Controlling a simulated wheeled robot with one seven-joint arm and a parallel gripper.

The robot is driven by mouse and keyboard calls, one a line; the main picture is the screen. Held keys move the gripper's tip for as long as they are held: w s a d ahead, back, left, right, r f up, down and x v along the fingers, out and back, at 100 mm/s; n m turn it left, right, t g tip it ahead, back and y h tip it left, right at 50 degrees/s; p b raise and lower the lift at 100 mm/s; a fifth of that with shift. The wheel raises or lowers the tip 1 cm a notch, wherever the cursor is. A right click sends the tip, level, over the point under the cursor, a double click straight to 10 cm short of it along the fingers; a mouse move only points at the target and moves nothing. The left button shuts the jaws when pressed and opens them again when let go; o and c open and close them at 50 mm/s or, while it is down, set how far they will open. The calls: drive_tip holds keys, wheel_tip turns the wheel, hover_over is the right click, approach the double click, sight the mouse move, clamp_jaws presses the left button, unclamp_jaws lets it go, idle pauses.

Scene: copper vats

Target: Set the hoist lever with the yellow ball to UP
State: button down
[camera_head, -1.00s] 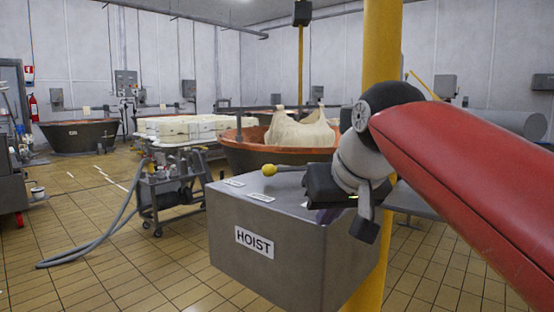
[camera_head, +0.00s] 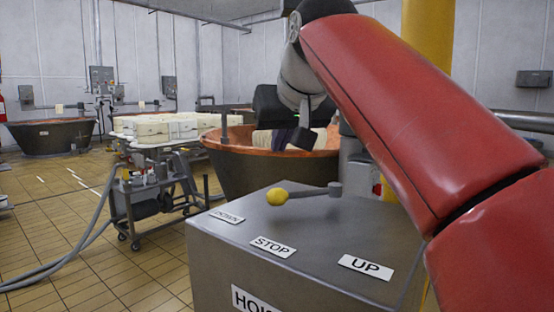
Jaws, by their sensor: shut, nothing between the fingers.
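The hoist lever is a short grey rod with a yellow ball (camera_head: 277,197) on its end. It comes from a pivot (camera_head: 335,189) on top of the grey hoist box (camera_head: 215,262). The rod points left, towards the DOWN plate (camera_head: 227,217). The STOP plate (camera_head: 272,247) is nearer the front and the UP plate (camera_head: 366,267) is at the front right. My gripper (camera_head: 302,140) is shut and empty. In the picture it is above the lever, in front of the copper vat, and apart from the ball. My red arm hides the box's right part.
A copper vat (camera_head: 235,165) stands behind the box. A yellow post (camera_head: 427,35) rises at the right, partly behind my arm. A wheeled cart (camera_head: 150,205) with hoses stands to the left. The tiled floor left of the box is mostly clear.

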sight(276, 189)
drive_tip(key=x, duration=0.8)
drive_tip(key=shift+a+f+b, duration=0.1)
drive_tip(key=shift+f+b, duration=0.1)
drive_tip(key=shift+b, duration=0.2)
drive_tip(key=s+f, duration=0.1)
drive_tip(key=s+f+b, duration=0.1)
drive_tip(key=shift+s+d, duration=0.25)
drive_tip(key=shift+d, duration=0.15)
drive_tip(key=shift+s, duration=0.2)
drive_tip(key=shift+s+d, duration=0.15)
